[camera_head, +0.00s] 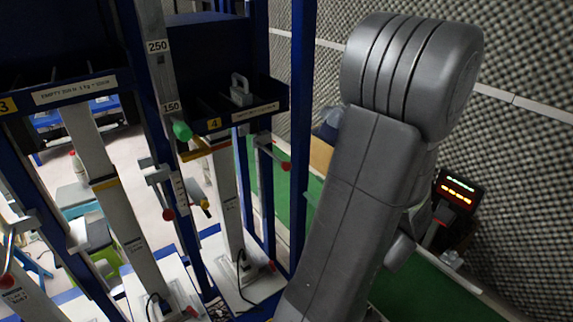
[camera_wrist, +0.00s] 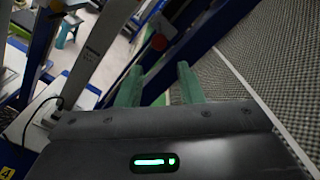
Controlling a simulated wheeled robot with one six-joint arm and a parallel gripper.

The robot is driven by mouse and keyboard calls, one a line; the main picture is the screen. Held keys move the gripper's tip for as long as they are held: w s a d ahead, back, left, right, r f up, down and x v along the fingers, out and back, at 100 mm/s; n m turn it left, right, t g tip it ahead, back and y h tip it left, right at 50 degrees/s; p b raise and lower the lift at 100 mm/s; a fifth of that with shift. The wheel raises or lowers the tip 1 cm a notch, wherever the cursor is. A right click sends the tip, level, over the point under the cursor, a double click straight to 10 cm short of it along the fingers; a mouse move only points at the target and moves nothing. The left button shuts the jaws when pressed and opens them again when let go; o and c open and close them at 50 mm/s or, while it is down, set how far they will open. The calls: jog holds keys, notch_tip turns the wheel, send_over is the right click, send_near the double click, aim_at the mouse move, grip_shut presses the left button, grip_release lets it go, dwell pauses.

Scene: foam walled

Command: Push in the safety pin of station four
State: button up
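I cannot tell which part is the safety pin. My gripper (camera_wrist: 158,85) shows two green fingers, apart and with nothing held between them, in the wrist view. A red ball (camera_wrist: 159,42) appears beyond the fingers. My arm hides the gripper in the head view.
Station three's labelled shelf (camera_head: 68,92) and slanted upright are at the left. Blue frame posts (camera_head: 301,100) stand close around station four. A foam wall (camera_head: 530,150) fills the right, with a lit display (camera_head: 460,188) before it. Green floor (camera_head: 420,290) lies at lower right.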

aim_at(289, 169)
jog(key=p+x, duration=0.2)
jog(key=x, duration=1)
jog(key=shift+w+a, duration=0.2)
jog(key=shift+c, duration=0.4)
grip_shut()
jog(key=shift+f, duration=0.1)
